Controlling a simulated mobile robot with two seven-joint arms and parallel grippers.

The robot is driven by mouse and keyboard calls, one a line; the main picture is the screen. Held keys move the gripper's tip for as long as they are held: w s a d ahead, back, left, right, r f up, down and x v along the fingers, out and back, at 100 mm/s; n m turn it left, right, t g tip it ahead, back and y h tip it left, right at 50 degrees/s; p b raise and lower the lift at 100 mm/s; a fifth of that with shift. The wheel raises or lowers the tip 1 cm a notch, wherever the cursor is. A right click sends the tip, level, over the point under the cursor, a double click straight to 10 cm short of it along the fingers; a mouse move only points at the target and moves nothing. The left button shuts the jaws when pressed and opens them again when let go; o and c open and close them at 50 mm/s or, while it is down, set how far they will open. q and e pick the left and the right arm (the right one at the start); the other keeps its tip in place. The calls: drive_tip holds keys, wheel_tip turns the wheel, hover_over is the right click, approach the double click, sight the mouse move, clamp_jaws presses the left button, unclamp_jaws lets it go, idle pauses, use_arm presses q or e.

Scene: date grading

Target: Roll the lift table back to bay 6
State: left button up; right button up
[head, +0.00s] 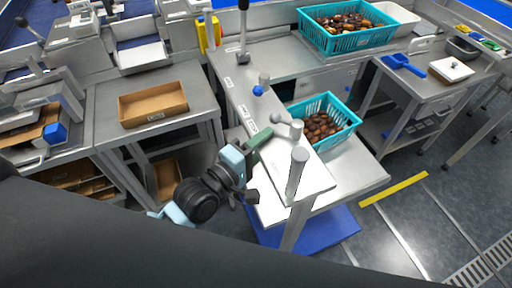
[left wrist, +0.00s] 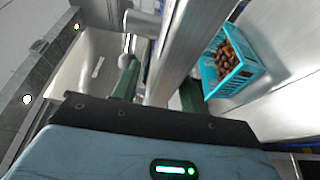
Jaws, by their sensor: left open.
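The lift table (head: 358,172) is a steel-topped table over a blue base (head: 335,228), right of centre in the head view. A teal crate of brown dates (head: 345,119) stands on it, and this crate also shows in the left wrist view (left wrist: 237,80). A grey upright post (head: 296,178) rises at the table's near side. My left gripper (head: 259,162) is open beside the post. In the left wrist view its green fingers lie on either side of a grey metal bar (left wrist: 178,50); contact cannot be told. My right gripper is not in view.
A yellow floor line (head: 393,190) and grey floor lie right of the lift table. A bench with a cardboard tray (head: 153,104) stands left. A larger teal crate of dates (head: 347,44) is on the back bench. A side table with a blue scoop (head: 404,65) stands right.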

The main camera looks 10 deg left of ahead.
use_arm(q)
clamp_jaws()
idle(0.3)
idle(1.1)
